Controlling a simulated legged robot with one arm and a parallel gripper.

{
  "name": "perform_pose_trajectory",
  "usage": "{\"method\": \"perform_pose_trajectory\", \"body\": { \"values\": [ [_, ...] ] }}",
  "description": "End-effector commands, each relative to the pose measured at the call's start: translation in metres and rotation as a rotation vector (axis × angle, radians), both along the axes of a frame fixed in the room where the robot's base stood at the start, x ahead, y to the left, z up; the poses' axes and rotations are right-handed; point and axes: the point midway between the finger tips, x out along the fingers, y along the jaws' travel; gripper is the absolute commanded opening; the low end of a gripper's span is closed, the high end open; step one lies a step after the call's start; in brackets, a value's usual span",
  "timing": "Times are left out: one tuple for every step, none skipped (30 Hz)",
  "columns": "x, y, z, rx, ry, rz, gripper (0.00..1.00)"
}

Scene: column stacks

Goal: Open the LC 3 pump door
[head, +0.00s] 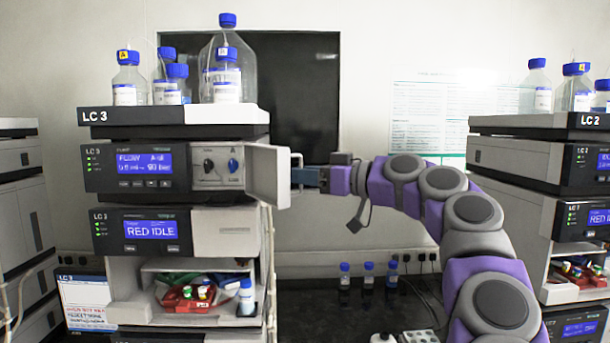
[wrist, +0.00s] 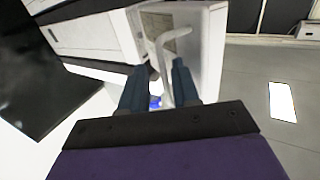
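The LC 3 pump (head: 130,165) is the upper module of the left stack, with a blue display. Its white door (head: 268,176) stands swung out at the module's right side, baring a panel (head: 217,168) with two dark knobs. The door also shows in the wrist view (wrist: 205,45). A pale bar handle (wrist: 157,45) is on the door. My gripper (head: 297,176) is at the handle, right of the door. In the wrist view its two dark fingers (wrist: 160,88) are apart, with the handle between them and a gap beside it.
Blue-capped bottles (head: 226,75) stand on top of the LC 3 stack. A RED IDLE module (head: 150,232) and an open bay with a red tray (head: 188,298) are below. The LC 2 stack (head: 520,150) is at right. Small bottles (head: 367,276) stand on the dark bench between.

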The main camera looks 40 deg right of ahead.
Motion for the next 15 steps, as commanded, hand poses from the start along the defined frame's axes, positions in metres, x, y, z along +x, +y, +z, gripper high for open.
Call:
{"method": "perform_pose_trajectory", "body": {
  "values": [
    [0.000, 0.000, 0.001, 0.000, -0.001, -0.001, 0.32],
    [-0.001, 0.000, 0.001, -0.001, -0.001, -0.001, 0.32],
    [-0.001, 0.000, 0.001, 0.000, -0.002, -0.001, 0.32],
    [-0.001, 0.000, 0.001, 0.000, -0.002, -0.001, 0.32],
    [-0.001, 0.000, 0.001, 0.000, -0.002, -0.001, 0.32],
    [-0.001, 0.000, 0.002, -0.001, -0.003, -0.001, 0.32],
    [-0.001, 0.001, 0.002, -0.001, -0.003, -0.001, 0.32],
    [-0.002, 0.001, 0.002, -0.001, -0.003, -0.001, 0.32],
    [-0.004, 0.000, 0.002, -0.001, -0.004, -0.001, 0.32],
    [-0.006, -0.001, 0.003, 0.000, -0.005, -0.002, 0.32],
    [-0.009, -0.002, 0.003, 0.000, -0.005, -0.002, 0.32],
    [-0.014, -0.003, 0.004, 0.000, -0.007, -0.003, 0.32],
    [-0.018, -0.005, 0.004, 0.000, -0.007, -0.003, 0.32],
    [-0.023, -0.007, 0.004, 0.000, -0.009, -0.004, 0.32],
    [-0.030, -0.010, 0.004, 0.000, -0.009, -0.006, 0.32]
  ]
}}
